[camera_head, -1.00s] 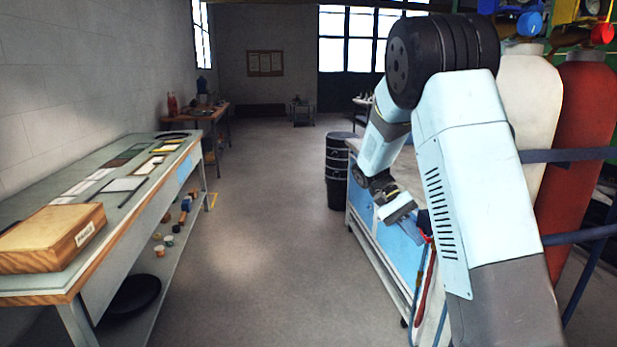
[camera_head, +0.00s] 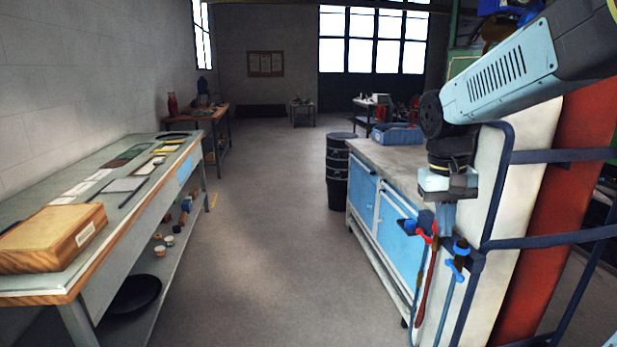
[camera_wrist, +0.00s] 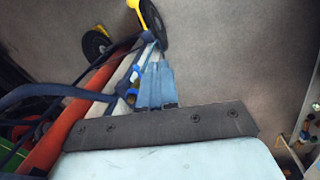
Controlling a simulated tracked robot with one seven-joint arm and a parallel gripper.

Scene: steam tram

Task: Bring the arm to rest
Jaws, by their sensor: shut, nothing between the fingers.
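My arm comes in from the upper right of the head view and bends down at the wrist. My gripper (camera_head: 445,222) hangs pointing down in front of the gas bottle trolley (camera_head: 550,155), by the near end of the blue workbench cabinet. In the wrist view its fingers (camera_wrist: 156,72) lie together, empty, with floor beyond them. The white bottle (camera_head: 507,215) and the red bottle (camera_head: 562,200) stand just right of the gripper in the head view. I cannot tell the exact gap between gripper and trolley.
Blue torch fittings (camera_head: 461,255) and red hoses (camera_head: 427,275) hang near the gripper. The workbench (camera_head: 385,155) and black drum (camera_head: 340,180) stand beyond. A long table with a wooden box (camera_head: 50,238) is at left. The floor aisle (camera_head: 265,220) between is clear.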

